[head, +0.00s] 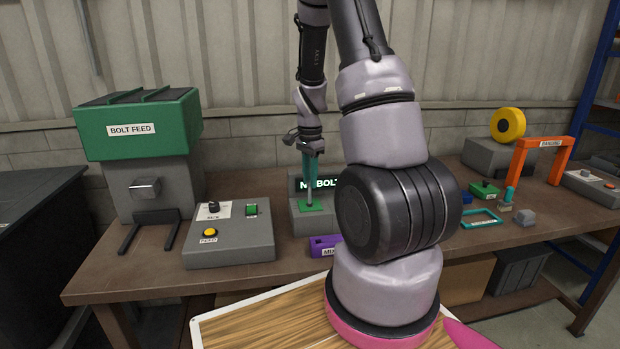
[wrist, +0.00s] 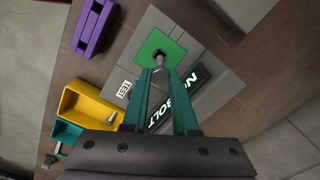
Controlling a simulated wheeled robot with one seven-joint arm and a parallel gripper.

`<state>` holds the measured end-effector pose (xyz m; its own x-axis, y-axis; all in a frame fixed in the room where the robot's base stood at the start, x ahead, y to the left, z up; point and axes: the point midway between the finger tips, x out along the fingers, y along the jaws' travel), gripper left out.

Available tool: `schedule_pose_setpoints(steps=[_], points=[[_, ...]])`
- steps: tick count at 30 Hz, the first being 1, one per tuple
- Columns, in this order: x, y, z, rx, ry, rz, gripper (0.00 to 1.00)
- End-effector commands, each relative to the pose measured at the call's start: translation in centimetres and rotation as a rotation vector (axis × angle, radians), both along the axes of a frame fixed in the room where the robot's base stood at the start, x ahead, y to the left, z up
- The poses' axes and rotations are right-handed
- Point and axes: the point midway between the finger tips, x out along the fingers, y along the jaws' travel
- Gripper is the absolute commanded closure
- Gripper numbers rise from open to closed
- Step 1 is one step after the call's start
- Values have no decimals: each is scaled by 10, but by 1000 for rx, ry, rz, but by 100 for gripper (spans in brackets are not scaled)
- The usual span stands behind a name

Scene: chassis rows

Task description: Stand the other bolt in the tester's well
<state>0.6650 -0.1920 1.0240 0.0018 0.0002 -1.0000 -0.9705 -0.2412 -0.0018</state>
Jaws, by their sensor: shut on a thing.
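The tester (head: 300,224) is a grey box on the bench with a green top plate (wrist: 176,44) and a dark round well (wrist: 159,53). Its display (wrist: 189,84) reads "NO BOLT", partly hidden by my fingers. My gripper (wrist: 160,76) has teal fingers and is shut on a small grey bolt (wrist: 160,63). The bolt's end is at the well opening in the wrist view; I cannot tell how deep it is. In the head view my gripper (head: 310,182) points down over the green plate.
A purple bin (wrist: 94,27) stands beside the tester. A yellow bin (wrist: 88,103) holds a grey bolt, and a teal bin (wrist: 68,133) sits by it. The bolt feed (head: 140,130) and a control box with a yellow button (head: 209,232) stand left. An orange gantry (head: 545,143) stands right.

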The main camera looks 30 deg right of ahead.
Motion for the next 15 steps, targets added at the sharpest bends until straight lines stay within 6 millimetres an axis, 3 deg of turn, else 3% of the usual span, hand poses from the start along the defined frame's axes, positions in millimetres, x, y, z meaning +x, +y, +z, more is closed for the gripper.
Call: schedule_pose_setpoints(steps=[15], points=[[0, 0, -7, 0, 0, 1, 100]])
